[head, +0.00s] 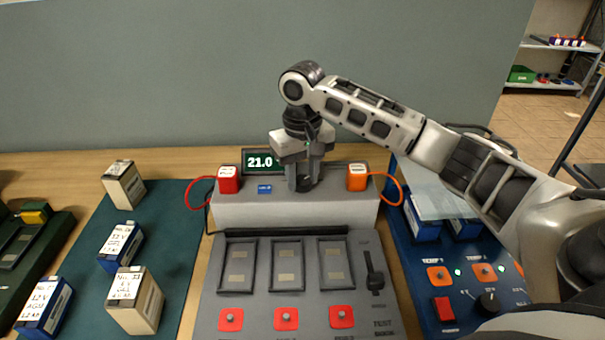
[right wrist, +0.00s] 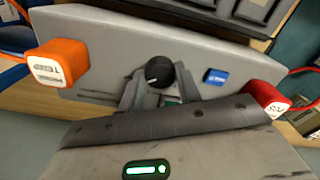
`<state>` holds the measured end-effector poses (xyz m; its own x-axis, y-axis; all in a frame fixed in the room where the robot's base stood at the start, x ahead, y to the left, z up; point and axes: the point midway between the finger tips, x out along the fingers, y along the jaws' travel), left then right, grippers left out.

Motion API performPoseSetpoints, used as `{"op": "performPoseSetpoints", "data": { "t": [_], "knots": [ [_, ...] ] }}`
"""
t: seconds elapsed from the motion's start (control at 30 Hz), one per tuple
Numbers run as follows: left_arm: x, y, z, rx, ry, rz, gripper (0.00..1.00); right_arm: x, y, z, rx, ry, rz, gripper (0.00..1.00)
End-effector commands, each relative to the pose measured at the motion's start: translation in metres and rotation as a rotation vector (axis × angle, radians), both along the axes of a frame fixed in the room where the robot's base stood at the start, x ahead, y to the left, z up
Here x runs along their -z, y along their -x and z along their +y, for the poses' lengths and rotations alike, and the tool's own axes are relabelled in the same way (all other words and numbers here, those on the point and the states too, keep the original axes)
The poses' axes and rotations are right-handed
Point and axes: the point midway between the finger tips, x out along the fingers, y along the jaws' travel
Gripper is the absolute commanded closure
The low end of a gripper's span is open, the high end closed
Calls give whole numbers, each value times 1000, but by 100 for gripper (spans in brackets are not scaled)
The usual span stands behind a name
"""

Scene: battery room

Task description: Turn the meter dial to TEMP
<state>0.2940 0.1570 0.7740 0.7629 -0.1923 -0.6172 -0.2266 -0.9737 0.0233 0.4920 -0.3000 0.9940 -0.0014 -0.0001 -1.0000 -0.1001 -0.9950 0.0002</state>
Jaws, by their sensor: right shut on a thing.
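The meter is a grey box (head: 240,209) at the back of the bench. Its dark display (head: 257,161) reads 21.0, and my right gripper covers the display's right part. My right gripper (head: 304,184) points down at the top of the meter and is shut on the dial. In the right wrist view the dial (right wrist: 161,73) is a round black knob with a white pointer mark, between the two grey fingers. The mark points to the lower left in that view. The labels around the dial cannot be read. My left gripper is not in view.
A red plug (head: 229,181) and an orange plug (head: 356,179) with cables flank the dial, and a blue tag (head: 265,189) lies left of it. In front is a grey test bench (head: 258,307) with three bays. Batteries stand on a green mat (head: 174,234); a blue panel (head: 420,287) is right.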

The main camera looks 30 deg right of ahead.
Motion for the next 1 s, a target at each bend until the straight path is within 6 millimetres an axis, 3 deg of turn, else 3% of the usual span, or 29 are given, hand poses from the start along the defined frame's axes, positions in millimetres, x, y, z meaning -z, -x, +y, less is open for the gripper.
{"op": "performPoseSetpoints", "data": {
  "t": [0.57,0.6,0.63,1.0],
  "knots": [
    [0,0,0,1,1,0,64,-2,-1,-1,33,1,-6,89],
    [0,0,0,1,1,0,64,-2,-1,-1,33,1,-7,55],
    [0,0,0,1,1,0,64,-2,-1,-1,32,1,-6,47],
    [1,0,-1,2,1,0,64,-4,-1,0,29,-1,-3,45]
  ]
}}
